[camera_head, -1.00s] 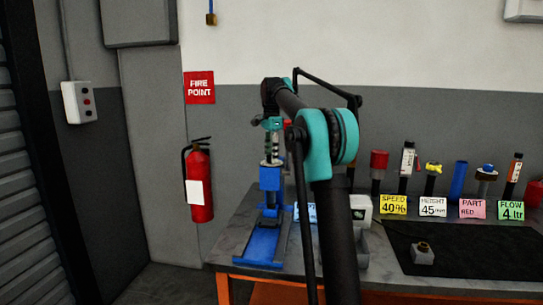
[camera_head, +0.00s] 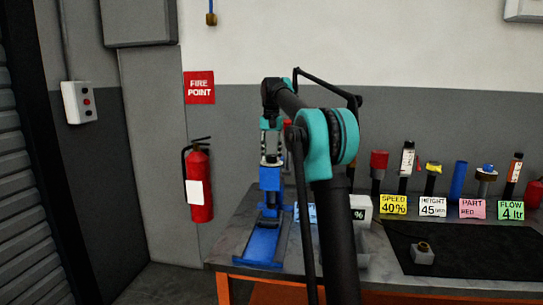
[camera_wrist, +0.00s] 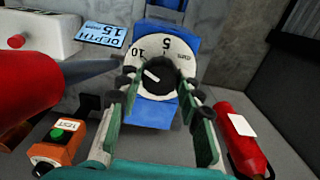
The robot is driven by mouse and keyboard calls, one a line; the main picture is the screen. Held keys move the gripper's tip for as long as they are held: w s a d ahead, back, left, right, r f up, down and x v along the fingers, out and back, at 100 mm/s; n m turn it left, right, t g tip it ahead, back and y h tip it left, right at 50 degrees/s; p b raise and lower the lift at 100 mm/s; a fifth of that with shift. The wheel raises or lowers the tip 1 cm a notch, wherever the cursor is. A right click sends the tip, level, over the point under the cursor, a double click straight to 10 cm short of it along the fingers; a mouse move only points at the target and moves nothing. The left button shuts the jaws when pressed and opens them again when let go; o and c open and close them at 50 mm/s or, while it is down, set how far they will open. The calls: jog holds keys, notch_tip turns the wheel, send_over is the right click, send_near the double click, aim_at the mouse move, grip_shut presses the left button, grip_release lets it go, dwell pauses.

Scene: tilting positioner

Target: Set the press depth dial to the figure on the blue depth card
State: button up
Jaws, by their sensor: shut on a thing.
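The press depth dial (camera_wrist: 177,52) has a white face with 5 and 10 readable; the rest of its scale is partly hidden. Its black knob (camera_wrist: 159,78) has a white mark pointing up-left, slightly past the 10 on its lower side. My gripper (camera_wrist: 162,84) is shut on the knob, one finger on each side. In the head view my gripper (camera_head: 271,130) is at the upper part of the blue press (camera_head: 270,180). The blue depth card (camera_wrist: 103,30) reads DEPTH 15; it also shows partly in the head view (camera_head: 312,213), behind my arm.
In the wrist view, a red cylinder (camera_wrist: 25,90) is close on the left, above an orange TEST box (camera_wrist: 57,140) with a green button. A fire extinguisher (camera_wrist: 242,138) is at right. Other cards and several bottles line the bench (camera_head: 231,243) on the right.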

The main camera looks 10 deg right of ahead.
aim_at(271, 156)
jog(key=shift+n, duration=1.1)
jog(key=o, duration=1.1)
jog(key=shift+o, duration=0.2)
notch_tip(271, 156, up, 12)
